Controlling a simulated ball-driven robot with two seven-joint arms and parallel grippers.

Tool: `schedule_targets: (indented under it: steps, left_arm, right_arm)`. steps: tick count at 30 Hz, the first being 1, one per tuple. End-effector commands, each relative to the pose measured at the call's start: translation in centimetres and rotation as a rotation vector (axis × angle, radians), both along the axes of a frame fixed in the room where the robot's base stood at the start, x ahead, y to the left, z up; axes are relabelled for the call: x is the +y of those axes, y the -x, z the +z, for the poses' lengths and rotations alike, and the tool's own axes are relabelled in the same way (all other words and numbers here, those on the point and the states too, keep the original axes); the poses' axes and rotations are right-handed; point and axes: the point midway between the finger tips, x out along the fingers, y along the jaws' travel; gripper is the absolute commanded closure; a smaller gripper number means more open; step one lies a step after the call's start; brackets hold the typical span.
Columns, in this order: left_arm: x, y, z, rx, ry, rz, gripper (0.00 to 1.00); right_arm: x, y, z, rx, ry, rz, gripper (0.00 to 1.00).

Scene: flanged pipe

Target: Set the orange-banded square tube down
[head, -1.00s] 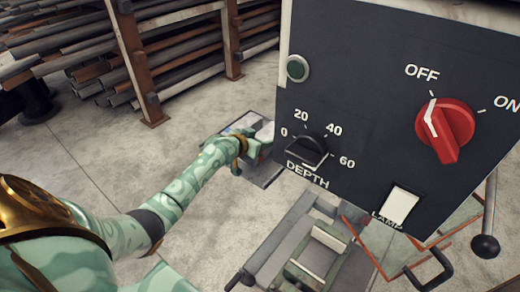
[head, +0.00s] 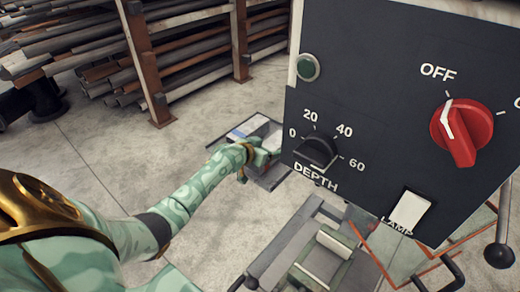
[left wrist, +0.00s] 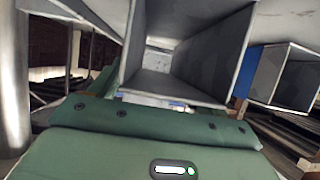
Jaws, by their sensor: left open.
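My left gripper (head: 264,156) is at the far end of my green arm, over a low grey stand, left of the control panel. It is open, but its fingers are hard to make out in the head view. In the left wrist view a grey square tube (left wrist: 186,86) lies close in front of the green palm, its open end facing the camera. A second grey square tube end (left wrist: 285,79) is at the right, with a blue face beside it. I cannot make out an orange band on either tube. My right gripper is out of view.
The dark control panel (head: 390,110) with a red switch (head: 462,130) fills the right. Below it is a vise-like machine (head: 320,255). The grey stand (head: 270,177) is under the gripper. A pipe rack (head: 150,50) stands behind; the floor between is clear.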

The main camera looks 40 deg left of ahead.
Motion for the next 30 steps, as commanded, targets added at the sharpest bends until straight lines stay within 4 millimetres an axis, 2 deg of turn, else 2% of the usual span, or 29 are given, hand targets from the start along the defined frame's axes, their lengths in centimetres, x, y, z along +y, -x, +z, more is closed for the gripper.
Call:
schedule_targets:
  steps: [9,15,21,30]
  left_arm:
    - [0.5,6.2,3.2,0.002,-0.004,-0.002,0.24]
    - [0.7,9.5,4.7,0.002,-0.003,-0.001,0.24]
    - [0.8,10.7,5.1,0.002,-0.002,-0.001,0.24]
    - [0.8,10.7,5.1,0.001,-0.001,0.000,0.24]
  right_arm:
    - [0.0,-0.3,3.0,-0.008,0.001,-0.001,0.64]
    - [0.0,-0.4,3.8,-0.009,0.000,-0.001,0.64]
    - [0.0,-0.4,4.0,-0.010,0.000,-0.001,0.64]
    - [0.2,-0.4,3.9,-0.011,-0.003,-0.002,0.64]
